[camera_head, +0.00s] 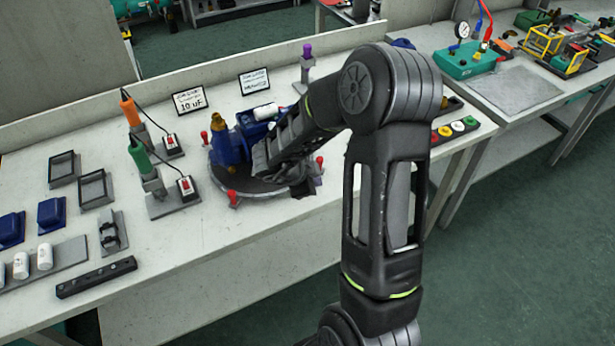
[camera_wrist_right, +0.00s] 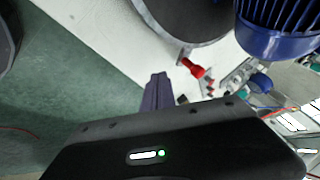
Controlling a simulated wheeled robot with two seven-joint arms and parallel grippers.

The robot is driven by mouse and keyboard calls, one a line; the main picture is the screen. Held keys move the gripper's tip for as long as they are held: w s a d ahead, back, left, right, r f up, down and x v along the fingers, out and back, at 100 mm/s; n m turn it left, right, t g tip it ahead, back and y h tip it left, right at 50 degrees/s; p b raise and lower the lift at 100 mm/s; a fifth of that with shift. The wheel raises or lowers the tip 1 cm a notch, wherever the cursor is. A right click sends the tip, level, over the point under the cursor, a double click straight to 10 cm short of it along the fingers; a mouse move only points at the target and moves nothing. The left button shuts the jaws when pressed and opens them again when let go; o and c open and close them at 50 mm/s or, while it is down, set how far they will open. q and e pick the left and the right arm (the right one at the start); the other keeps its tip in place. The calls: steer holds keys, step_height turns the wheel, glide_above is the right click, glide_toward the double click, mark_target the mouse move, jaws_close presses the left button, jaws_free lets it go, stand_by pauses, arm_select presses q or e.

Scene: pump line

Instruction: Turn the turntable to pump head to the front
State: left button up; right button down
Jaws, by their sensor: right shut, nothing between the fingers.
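The turntable (camera_head: 250,187) is a round dark disc with red knobs around its rim, near the table's front edge. A blue pump (camera_head: 226,146) with a brass-coloured part stands upright on its left side; my arm hides part of what is behind. My right gripper (camera_head: 303,187) reaches down at the disc's right front side, largely hidden by its own arm. In the right wrist view its fingers (camera_wrist_right: 156,90) are together and empty, beside a red knob (camera_wrist_right: 192,68). The disc's edge (camera_wrist_right: 185,40) and a finned blue motor body (camera_wrist_right: 275,40) show above. My left gripper is out of view.
Orange (camera_head: 130,110) and green (camera_head: 139,155) handled tools on stands are left of the turntable. Trays, blue parts and white cylinders lie further left. A purple-topped post (camera_head: 307,65) and sign cards stand behind. Coloured buttons (camera_head: 457,127) sit to the right.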

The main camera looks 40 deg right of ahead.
mark_target(323, 172)
steer(key=shift+w+d+f+p, duration=0.3)
steer(key=shift+w+d, duration=0.45)
steer(key=shift+d, duration=0.15)
steer(key=shift+w+d+f+p, duration=0.2)
steer(key=shift+w+d+p, duration=0.05)
steer(key=shift+w+d, duration=0.55)
steer(key=shift+s, duration=0.1)
steer(key=shift+d, duration=0.2)
